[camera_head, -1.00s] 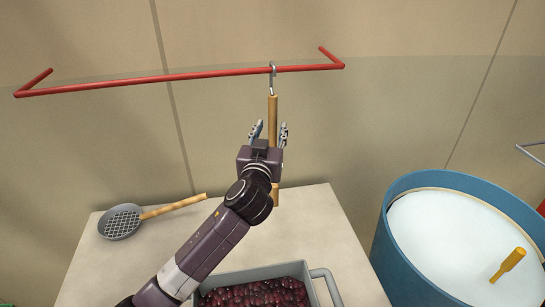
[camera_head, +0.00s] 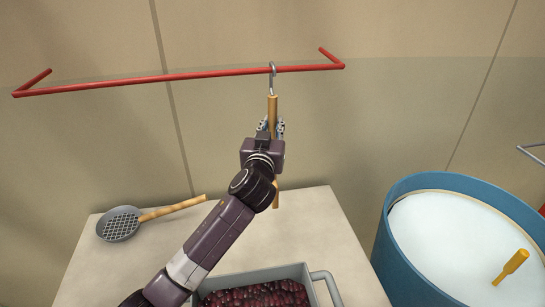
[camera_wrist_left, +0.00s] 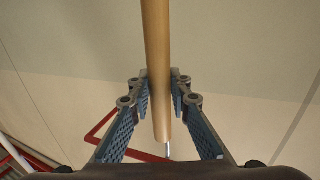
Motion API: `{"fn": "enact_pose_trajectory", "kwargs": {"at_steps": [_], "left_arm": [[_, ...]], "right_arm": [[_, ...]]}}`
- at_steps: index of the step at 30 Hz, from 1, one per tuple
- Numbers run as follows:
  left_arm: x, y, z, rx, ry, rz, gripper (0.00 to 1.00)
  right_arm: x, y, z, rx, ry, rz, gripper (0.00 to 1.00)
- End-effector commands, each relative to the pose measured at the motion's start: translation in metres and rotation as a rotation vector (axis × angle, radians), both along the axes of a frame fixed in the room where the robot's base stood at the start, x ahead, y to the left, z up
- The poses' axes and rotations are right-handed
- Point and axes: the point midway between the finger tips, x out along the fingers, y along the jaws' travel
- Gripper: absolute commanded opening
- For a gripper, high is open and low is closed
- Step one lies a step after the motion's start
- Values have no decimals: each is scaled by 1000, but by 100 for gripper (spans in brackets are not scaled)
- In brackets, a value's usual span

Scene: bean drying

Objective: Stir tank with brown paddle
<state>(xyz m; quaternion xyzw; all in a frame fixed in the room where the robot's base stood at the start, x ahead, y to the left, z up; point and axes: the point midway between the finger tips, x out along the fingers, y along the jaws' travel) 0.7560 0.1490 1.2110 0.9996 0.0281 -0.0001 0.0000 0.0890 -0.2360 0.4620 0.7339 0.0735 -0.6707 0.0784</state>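A brown wooden paddle (camera_head: 272,106) hangs upright by a metal hook from the red rail. My left gripper (camera_head: 271,127) is at its upper shaft, with one finger on each side, and appears shut on it. In the left wrist view, the shaft (camera_wrist_left: 156,40) runs between the two fingers (camera_wrist_left: 160,85), which look to touch it. The paddle's lower part is mostly hidden behind my wrist; a short piece shows below. The blue round tank (camera_head: 393,240) at the right holds white contents, with a tan handle (camera_head: 511,266) sticking out. My right gripper is not in view.
The red rail (camera_head: 200,75) runs along the wall above. A pale table (camera_head: 310,225) below carries a wire-mesh skimmer (camera_head: 119,224) at its left and a grey bin (camera_head: 318,283) of dark red beans at its front. A metal bar (camera_head: 530,150) shows at the right edge.

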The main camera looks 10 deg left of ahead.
Motion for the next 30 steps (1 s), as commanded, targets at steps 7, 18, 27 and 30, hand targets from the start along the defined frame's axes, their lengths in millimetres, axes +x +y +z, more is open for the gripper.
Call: {"fn": "enact_pose_trajectory", "kwargs": {"at_steps": [7,18,27,30], "left_arm": [[0,0,1,0,-2,0,0],[0,0,14,-1,-3,0,0],[0,0,27,-1,-3,0,0],[0,0,27,0,-2,0,0]], "right_arm": [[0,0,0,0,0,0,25],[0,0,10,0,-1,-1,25],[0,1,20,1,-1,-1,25],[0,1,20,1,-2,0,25]]}}
